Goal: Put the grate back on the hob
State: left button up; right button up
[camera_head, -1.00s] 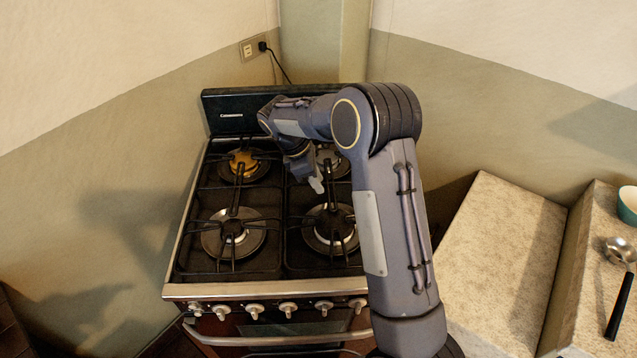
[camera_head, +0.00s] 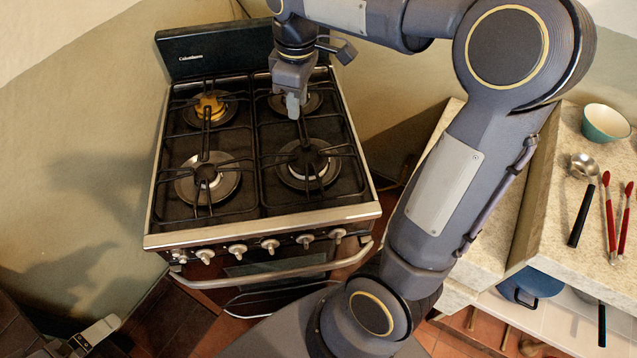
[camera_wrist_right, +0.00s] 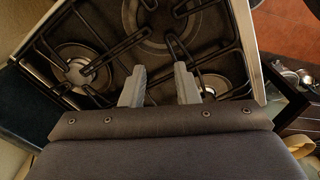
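The hob (camera_head: 253,210) has black wire grates over its burners. The left grate (camera_head: 207,135) and the right grate (camera_head: 305,146) both lie over the hob, one on each side; I cannot tell how exactly the right one is seated. My right gripper (camera_head: 292,106) points down over the rear right burner and partly hides it. In the right wrist view my right gripper (camera_wrist_right: 160,86) has its two fingers apart, with nothing held between them. The grate bars (camera_wrist_right: 117,46) show beyond the fingertips. My left gripper (camera_head: 95,334) shows only partly at the lower left.
A pale counter (camera_head: 555,215) stands to the right, with a teal bowl (camera_head: 606,124), a ladle (camera_head: 583,195) and red-handled utensils (camera_head: 609,215). A blue pot (camera_head: 533,284) is below it. The oven handle (camera_head: 275,270) juts out in front. My right arm crosses the picture's right side.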

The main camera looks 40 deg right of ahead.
jog(key=s+a+f+m+t+y, duration=0.1)
jog(key=s+a+m, duration=0.3)
jog(key=s, duration=0.5)
jog(key=s+a+f+m+t+y, duration=0.2)
jog(key=s+a+f+m+t, duration=0.1)
jog(key=s, duration=0.6)
jog(key=shift+s+a+m+t+y, duration=0.35)
jog(key=shift+a+m+t, duration=0.2)
jog(key=shift+m, duration=0.55)
